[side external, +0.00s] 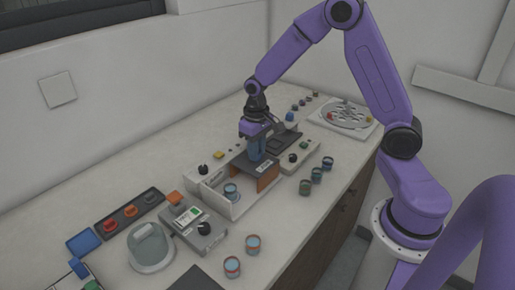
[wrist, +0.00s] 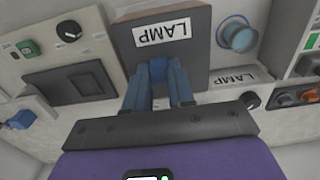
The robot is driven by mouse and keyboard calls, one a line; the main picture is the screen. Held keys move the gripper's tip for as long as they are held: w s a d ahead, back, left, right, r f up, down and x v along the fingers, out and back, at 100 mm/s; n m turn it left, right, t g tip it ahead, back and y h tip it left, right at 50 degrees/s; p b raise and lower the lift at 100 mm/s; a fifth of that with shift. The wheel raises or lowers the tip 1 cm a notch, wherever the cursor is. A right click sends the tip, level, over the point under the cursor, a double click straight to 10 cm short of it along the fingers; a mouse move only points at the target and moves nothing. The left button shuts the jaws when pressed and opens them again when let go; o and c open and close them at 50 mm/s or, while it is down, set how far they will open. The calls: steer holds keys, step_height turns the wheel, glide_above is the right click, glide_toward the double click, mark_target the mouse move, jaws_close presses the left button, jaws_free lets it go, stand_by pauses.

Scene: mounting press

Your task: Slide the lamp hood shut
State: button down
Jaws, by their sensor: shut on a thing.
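The lamp hood (side external: 268,178), dark on top with an orange-brown side panel, stands at the right part of a white lamp housing (side external: 240,207). In the wrist view the hood (wrist: 190,58) carries a LAMP label. My gripper (side external: 256,155) points down at the hood. The fingers partly hide the handle.
A grey control box (side external: 194,228) and a glass-lidded round dish (side external: 151,248) stand left of the housing. Several cups, including one at the front (side external: 232,267), stand on the counter (side external: 290,240). A dark tray (side external: 129,213) lies at left. A white plate (side external: 343,118) is at the back.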

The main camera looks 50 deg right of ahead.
steer(key=a, duration=1.1)
steer(key=shift+a, duration=0.15)
steer(key=c, duration=1)
jaws_free()
steer(key=shift+o, duration=0.2)
step_height(320, 180, up, 18)
steer(key=shift+f, duration=0.25)
steer(key=s+d+f+n, duration=0.1)
steer(key=s+n, duration=0.3)
steer(key=s, duration=0.5)
steer(key=s+d+f+n, duration=0.1)
steer(key=s+f+n, duration=0.2)
steer(key=s, duration=0.6)
steer(key=s+d+f+n, duration=0.2)
steer(key=s+n, duration=0.3)
steer(key=s, duration=0.4)
steer(key=shift+s+f+n, duration=0.15)
steer(key=shift+f+n, duration=0.15)
steer(key=shift+f, duration=0.25)
